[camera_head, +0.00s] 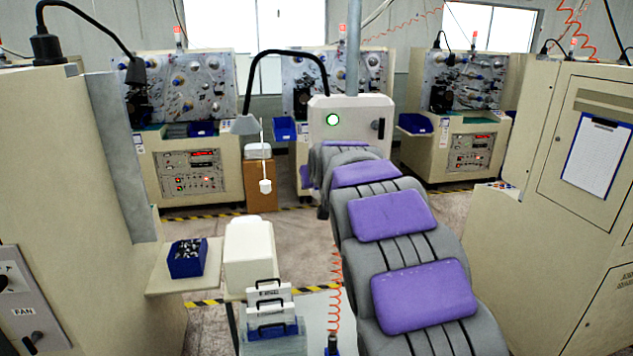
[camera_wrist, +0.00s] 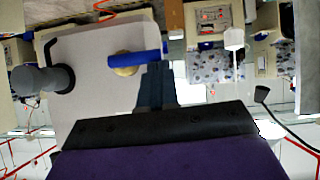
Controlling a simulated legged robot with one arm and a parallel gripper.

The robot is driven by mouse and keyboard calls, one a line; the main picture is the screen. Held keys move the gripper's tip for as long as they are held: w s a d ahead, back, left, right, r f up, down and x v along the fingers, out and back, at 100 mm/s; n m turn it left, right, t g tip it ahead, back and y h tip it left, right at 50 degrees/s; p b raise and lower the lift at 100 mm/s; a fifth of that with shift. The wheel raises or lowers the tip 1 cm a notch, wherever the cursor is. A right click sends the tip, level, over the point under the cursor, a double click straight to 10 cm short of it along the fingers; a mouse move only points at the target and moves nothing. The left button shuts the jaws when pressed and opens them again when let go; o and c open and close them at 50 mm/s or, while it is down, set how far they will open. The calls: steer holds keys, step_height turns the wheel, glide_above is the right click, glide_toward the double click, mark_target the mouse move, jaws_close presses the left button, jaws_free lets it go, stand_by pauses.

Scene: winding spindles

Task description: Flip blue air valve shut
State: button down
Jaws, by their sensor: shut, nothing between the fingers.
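The blue air valve lever (camera_wrist: 140,58) shows in the wrist view, sitting on a round brass fitting (camera_wrist: 124,70) on the pale panel. The lever lies nearly level across the picture. My gripper (camera_wrist: 155,68) is shut and empty, its dark fingertips close beside the lever's right part; I cannot tell whether they touch it. In the head view, my arm's links hide the gripper and the valve. The white box (camera_head: 335,103) beyond the arm appears to be the same panel, with a lit green round button (camera_head: 333,120) and a dark switch (camera_head: 378,128).
A grey cylindrical part (camera_wrist: 40,79) with a black handle stands out at the panel's left in the wrist view. Machine cabinets (camera_head: 190,165) line the back.

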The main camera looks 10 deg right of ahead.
steer(key=w+r+v, duration=0.1)
steer(key=r+v, duration=0.1)
steer(key=v, duration=1)
steer(key=shift+r, duration=0.3)
steer(key=shift+d, duration=0.15)
